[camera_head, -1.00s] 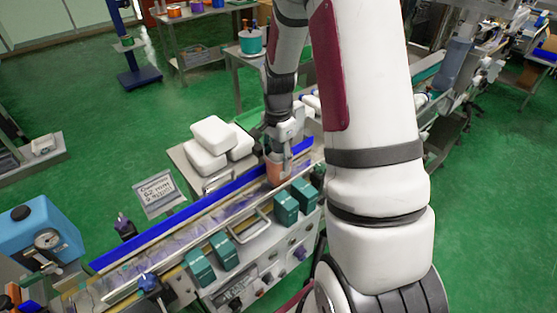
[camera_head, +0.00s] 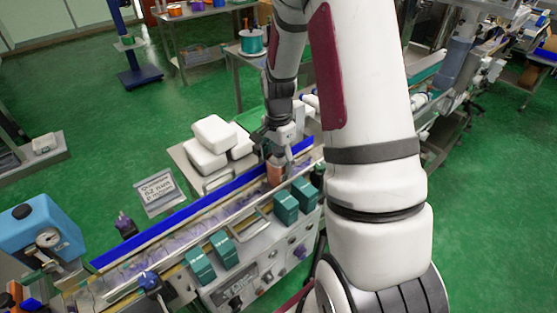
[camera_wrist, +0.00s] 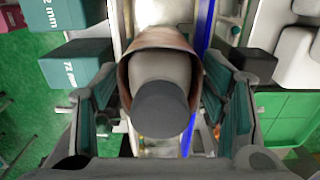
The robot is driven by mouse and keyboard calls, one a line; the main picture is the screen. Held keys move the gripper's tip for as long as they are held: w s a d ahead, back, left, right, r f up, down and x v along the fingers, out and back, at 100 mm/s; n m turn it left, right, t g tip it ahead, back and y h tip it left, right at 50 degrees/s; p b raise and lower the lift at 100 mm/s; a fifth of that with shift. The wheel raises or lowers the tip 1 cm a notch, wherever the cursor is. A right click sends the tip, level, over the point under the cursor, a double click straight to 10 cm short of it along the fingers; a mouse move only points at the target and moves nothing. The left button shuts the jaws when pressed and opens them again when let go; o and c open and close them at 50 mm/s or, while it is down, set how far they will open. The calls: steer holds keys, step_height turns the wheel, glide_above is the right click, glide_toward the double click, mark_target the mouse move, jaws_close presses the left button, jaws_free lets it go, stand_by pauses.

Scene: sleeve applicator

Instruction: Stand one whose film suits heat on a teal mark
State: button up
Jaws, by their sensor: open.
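A copper-coloured sleeve (camera_wrist: 130,80) stands around a pale bottle with a dark grey cap (camera_wrist: 163,108) in the wrist view. In the head view this copper piece (camera_head: 276,173) is on the conveyor (camera_head: 215,220), below my gripper (camera_head: 283,150). In the wrist view my gripper (camera_wrist: 160,105) is open, with one teal-padded finger on each side of the sleeve and gaps showing. A green panel (camera_wrist: 285,118) with thin pale lines lies at the right of the wrist view; I cannot tell whether it bears a teal mark.
Teal blocks (camera_head: 286,206) line the conveyor's near side; some show printed sizes in the wrist view (camera_wrist: 68,72). White rounded packs (camera_head: 205,158) sit behind its blue rail (camera_head: 185,213). A sign (camera_head: 160,192) stands beside it. A blue machine with a gauge (camera_head: 40,235) is at left.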

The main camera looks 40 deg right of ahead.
step_height(320, 180, up, 12)
steer(key=shift+f+b, duration=0.1)
steer(key=shift+b, duration=0.55)
steer(key=s+a+r+n+t, duration=0.3)
steer(key=s+a+r+n, duration=0.45)
steer(key=a+r, duration=0.4)
steer(key=s+a+r+n+t, duration=0.1)
steer(key=s+a+n, duration=0.2)
steer(key=s+n, duration=0.2)
steer(key=s+a+r+n+t, duration=0.1)
steer(key=s+a+r+n, duration=0.1)
steer(key=s+n, duration=0.3)
steer(key=shift+s+a+r, duration=0.25)
steer(key=shift+s+a, duration=0.05)
steer(key=shift+a, duration=0.4)
steer(key=shift+d, duration=0.1)
